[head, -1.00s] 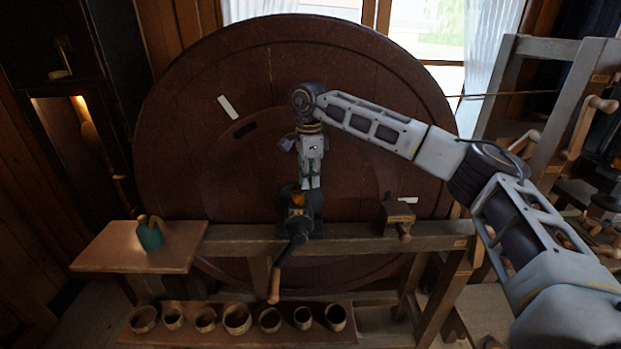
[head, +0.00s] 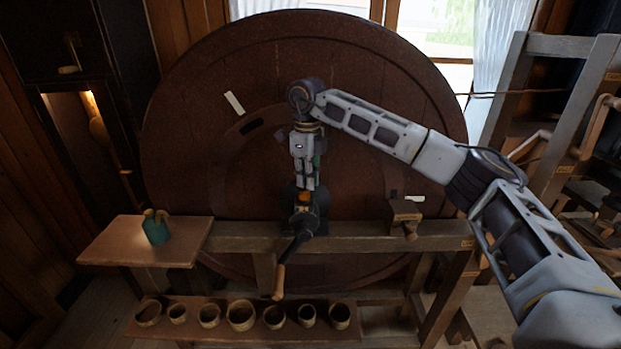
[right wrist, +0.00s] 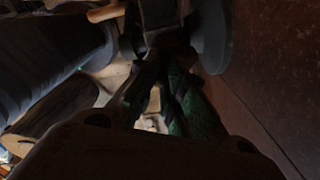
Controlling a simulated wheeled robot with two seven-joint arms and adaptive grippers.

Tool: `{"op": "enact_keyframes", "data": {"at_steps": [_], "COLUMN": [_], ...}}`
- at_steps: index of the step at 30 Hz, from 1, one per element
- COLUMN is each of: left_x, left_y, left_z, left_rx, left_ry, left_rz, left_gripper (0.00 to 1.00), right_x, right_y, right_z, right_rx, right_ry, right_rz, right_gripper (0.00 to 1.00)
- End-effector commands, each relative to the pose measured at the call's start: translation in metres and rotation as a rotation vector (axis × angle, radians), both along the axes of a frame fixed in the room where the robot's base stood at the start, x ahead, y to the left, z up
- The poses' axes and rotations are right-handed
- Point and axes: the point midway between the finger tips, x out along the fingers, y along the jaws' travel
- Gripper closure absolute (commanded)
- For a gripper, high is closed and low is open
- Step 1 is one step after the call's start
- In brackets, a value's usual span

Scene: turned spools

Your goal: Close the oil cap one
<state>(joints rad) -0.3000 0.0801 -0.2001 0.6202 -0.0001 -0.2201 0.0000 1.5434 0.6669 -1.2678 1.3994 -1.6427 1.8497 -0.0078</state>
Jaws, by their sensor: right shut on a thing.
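The black bearing (head: 311,222) with the crank (head: 290,262) sits on the wooden beam in the head view. A small orange cap (head: 305,197) shows on top of it; I take this as the oil cap, though I cannot read any label or tell its lid position. My right gripper (head: 307,187) points straight down just above and touching this cap, its fingers shut on it as far as I can see. In the right wrist view the dark greenish fingers (right wrist: 172,92) come together on something too dark to make out. My left gripper is out of view.
A large brown wheel (head: 215,160) stands close behind my gripper. A second wooden block (head: 404,212) sits right on the beam. A teal can (head: 156,231) stands on the left shelf (head: 115,246). Several cups (head: 240,316) line the low board. A wooden frame (head: 545,90) stands right.

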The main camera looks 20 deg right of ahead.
Motion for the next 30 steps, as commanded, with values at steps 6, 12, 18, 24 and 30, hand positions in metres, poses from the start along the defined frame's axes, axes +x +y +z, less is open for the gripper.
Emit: {"op": "enact_keyframes", "data": {"at_steps": [6,12,18,24,30], "left_x": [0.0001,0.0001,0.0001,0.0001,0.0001], "left_y": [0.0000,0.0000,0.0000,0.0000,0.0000], "left_z": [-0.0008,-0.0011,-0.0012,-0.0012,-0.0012], "left_rx": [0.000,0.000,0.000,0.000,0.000], "left_ry": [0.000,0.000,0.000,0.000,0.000], "left_rz": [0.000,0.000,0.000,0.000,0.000], "left_gripper": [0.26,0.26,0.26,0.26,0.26], "right_x": [0.0018,0.0029,0.0036,0.0039,0.0040], "right_y": [0.0059,0.0093,0.0106,0.0110,0.0110], "right_z": [0.0023,0.0023,0.0025,0.0027,0.0029], "right_rx": [0.003,0.003,0.002,0.003,0.004], "right_ry": [-0.005,-0.005,-0.006,-0.007,-0.007], "right_rz": [-0.146,-0.242,-0.294,-0.307,-0.307], "right_gripper": [1.00,1.00,1.00,1.00,1.00]}}
